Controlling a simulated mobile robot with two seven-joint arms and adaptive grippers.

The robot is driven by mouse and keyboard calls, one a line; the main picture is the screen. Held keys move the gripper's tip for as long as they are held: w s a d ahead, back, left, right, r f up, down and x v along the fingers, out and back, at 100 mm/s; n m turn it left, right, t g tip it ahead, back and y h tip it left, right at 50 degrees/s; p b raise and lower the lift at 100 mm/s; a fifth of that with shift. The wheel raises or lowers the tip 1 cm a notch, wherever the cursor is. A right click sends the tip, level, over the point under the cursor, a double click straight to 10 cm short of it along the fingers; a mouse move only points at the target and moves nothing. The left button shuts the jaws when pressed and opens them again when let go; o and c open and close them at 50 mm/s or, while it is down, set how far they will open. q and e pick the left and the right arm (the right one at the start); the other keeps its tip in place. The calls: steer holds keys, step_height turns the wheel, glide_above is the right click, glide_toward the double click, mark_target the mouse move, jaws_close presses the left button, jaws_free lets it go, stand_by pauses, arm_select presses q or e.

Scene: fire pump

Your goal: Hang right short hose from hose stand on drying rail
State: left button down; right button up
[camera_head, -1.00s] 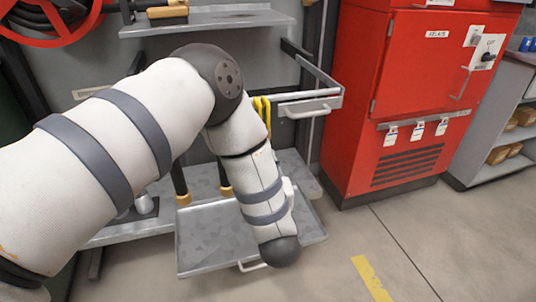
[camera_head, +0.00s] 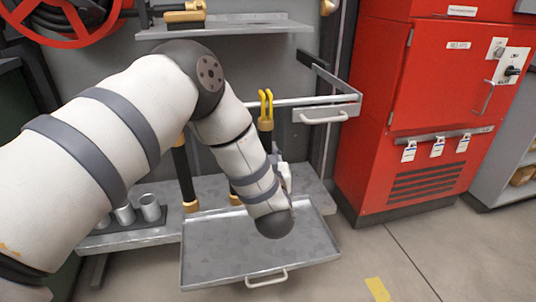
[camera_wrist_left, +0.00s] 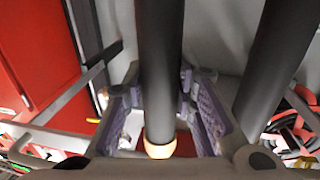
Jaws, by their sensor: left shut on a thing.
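My left arm reaches in from the left in the head view, and its forearm hides most of my left gripper (camera_head: 284,176). In the left wrist view the gripper (camera_wrist_left: 165,95) is shut on a black hose (camera_wrist_left: 159,50), which has a brass end (camera_wrist_left: 160,149). A second black hose (camera_wrist_left: 282,55) is beside it on the right. My right gripper is out of view.
A metal tray (camera_head: 215,262) with a front handle lies low under the forearm. Metal cups (camera_head: 150,207) stand on a bench at left. A shelf (camera_head: 225,27) is above, and a red cabinet (camera_head: 425,150) stands at right. The floor in front is open.

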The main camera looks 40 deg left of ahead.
arm_select(q)
steer(key=shift+f, duration=0.35)
steer(key=c, duration=1.2)
jaws_free()
steer(key=shift+c, duration=0.2)
